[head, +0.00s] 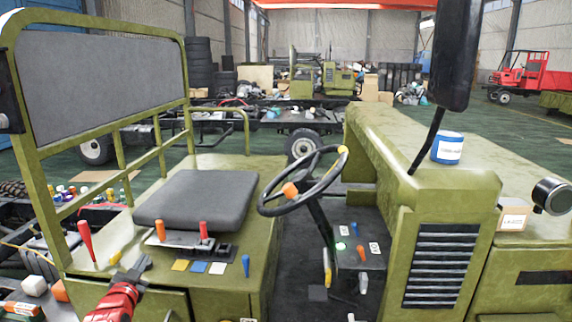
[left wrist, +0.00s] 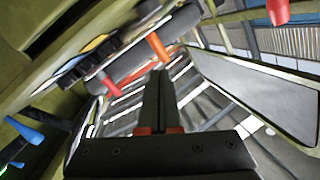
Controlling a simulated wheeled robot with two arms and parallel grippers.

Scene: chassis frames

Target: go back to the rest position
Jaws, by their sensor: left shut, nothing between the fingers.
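My left gripper (head: 140,265), on a red wrist, is at the lower left of the head view, just in front of the olive vehicle's seat base. Its fingers are shut and empty. In the left wrist view the closed dark fingers (left wrist: 160,85) stand in the middle, pointing up the picture. A lever with an orange handle (left wrist: 157,47) shows just beyond the fingertips; I cannot tell the gap. My right gripper is in neither view.
The steering wheel (head: 303,181) stands right of the seat. A blue and white can (head: 447,148) stands on the hood.

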